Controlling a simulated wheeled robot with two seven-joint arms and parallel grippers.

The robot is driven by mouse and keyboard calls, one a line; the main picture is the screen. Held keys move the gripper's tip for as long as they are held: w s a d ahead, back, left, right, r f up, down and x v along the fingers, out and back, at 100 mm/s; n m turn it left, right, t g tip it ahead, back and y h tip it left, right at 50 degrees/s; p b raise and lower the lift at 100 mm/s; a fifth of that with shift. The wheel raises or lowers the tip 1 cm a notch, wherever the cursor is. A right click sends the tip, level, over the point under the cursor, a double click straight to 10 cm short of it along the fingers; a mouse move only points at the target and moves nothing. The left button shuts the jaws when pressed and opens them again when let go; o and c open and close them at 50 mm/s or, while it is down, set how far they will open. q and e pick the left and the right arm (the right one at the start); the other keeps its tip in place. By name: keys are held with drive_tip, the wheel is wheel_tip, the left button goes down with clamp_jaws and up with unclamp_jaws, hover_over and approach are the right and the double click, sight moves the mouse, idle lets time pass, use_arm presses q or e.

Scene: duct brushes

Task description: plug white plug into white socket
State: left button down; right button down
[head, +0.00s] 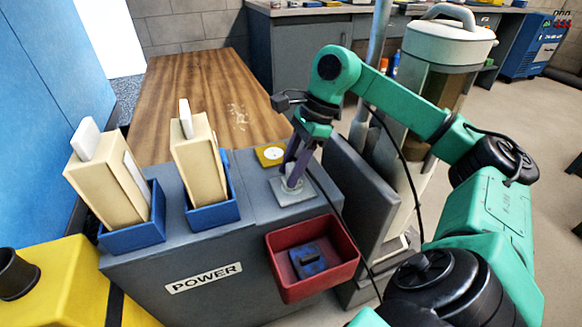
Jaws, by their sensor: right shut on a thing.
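My right gripper (290,180) points down at the top of the grey POWER cabinet (225,262). It is shut on a small pale thing, apparently the white plug (292,185), mostly hidden by the fingers. The plug is at a light grey square plate (306,195), apparently the white socket. I cannot tell whether the plug is in it or just above it. A yellow plate with a white round face (271,154) lies just behind, to the left. My left gripper is not in view.
Two cream blocks (108,190) (197,165) stand in blue holders on the cabinet's left. A red bin (345,274) with a blue object (310,262) hangs on the front. A wooden table (190,90) is behind. A white canister (447,45) stands right. Black cables hang near my right arm.

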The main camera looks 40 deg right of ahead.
drive_tip(key=shift+f+b, duration=0.3)
drive_tip(key=shift+f, duration=0.1)
drive_tip(key=shift+c, duration=1.7)
unclamp_jaws()
